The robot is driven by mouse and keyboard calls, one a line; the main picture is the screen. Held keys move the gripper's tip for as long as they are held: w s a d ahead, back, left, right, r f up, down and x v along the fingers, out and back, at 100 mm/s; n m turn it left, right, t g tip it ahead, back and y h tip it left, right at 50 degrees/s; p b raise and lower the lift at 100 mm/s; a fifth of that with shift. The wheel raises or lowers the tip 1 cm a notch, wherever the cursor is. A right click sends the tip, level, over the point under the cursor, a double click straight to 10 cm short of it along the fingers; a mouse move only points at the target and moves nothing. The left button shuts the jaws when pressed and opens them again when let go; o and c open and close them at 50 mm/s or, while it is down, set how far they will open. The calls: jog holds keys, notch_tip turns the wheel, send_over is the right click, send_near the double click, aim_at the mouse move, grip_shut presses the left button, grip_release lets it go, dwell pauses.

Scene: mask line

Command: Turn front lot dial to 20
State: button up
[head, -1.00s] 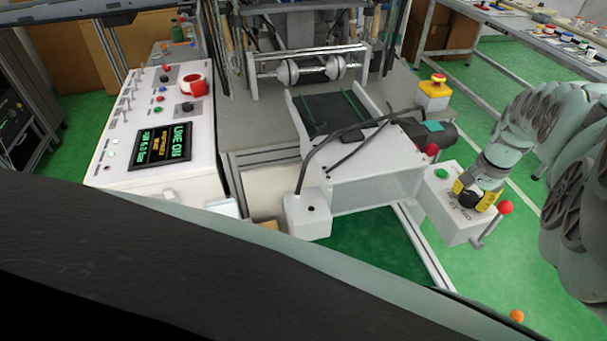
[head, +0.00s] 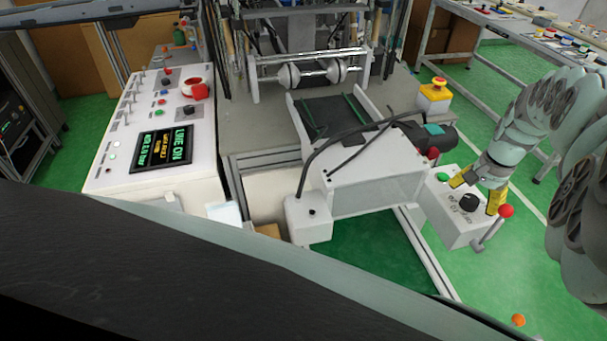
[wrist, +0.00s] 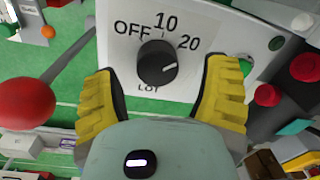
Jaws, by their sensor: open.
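The front lot dial is a round black knob (head: 468,203) on a white control box (head: 455,226). In the wrist view the knob (wrist: 157,63) sits below the printed marks OFF, 10 and 20. Its short white pointer line faces right, on the 20 side and a little below that number. My gripper (head: 479,189) is open over the box. In the wrist view its yellow, black-padded fingers (wrist: 162,80) stand on either side of the knob, with a clear gap on both sides.
A red-balled lever (head: 506,211) stands at the box's right side, close to my gripper. A green button (head: 443,177) is on the box's left. A yellow emergency stop box (head: 434,95) stands behind.

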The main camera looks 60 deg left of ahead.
aim_at(476, 199)
jog(key=shift+d+r, duration=0.15)
jog(key=shift+r, duration=0.6)
notch_tip(476, 199, up, 7)
jog(key=shift+w+d+r, duration=0.15)
jog(key=shift+d+r, duration=0.1)
jog(key=shift+r, duration=0.75)
